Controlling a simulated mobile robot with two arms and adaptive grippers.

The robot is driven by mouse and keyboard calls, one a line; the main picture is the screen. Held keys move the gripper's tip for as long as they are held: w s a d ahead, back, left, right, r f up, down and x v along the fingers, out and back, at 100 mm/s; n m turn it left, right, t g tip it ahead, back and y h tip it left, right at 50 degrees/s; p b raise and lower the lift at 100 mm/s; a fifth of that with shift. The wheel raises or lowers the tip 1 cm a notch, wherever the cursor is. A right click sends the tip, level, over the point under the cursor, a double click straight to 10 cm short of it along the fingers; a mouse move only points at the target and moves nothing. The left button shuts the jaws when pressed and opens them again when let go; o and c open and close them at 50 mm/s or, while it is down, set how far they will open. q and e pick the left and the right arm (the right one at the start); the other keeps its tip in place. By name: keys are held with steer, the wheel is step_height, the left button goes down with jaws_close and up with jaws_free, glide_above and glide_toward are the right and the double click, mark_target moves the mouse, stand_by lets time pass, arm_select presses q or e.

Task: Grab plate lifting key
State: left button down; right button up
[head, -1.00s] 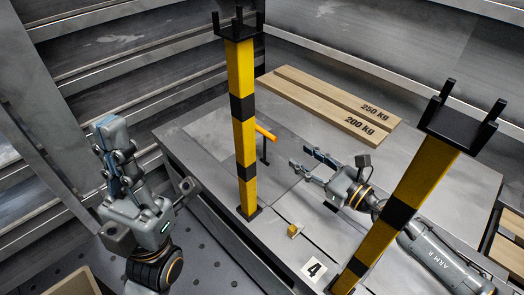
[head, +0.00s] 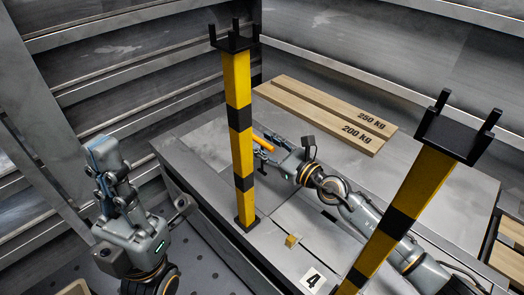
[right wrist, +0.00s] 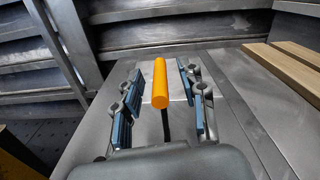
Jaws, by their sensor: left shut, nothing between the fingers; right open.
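The plate lifting key has an orange bar handle (head: 263,143) on a thin dark stem and stands on the metal table (head: 440,190). In the head view the striped post partly hides it. My right gripper (head: 263,150) is open at the key. In the right wrist view the orange handle (right wrist: 160,84) lies between the two open fingers (right wrist: 158,100), with a gap on each side. The stem runs down below the handle. My left gripper (head: 108,165) is shut and empty, raised at the left, away from the table.
Two yellow and black posts stand at the table's front, a left one (head: 240,120) and a right one (head: 412,185). Wooden boards marked 250 kg and 200 kg (head: 325,112) lie at the back.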

steer(key=shift+w+a, duration=0.35)
steer(key=shift+a, duration=0.05)
jaws_close()
steer(key=shift+r, duration=0.1)
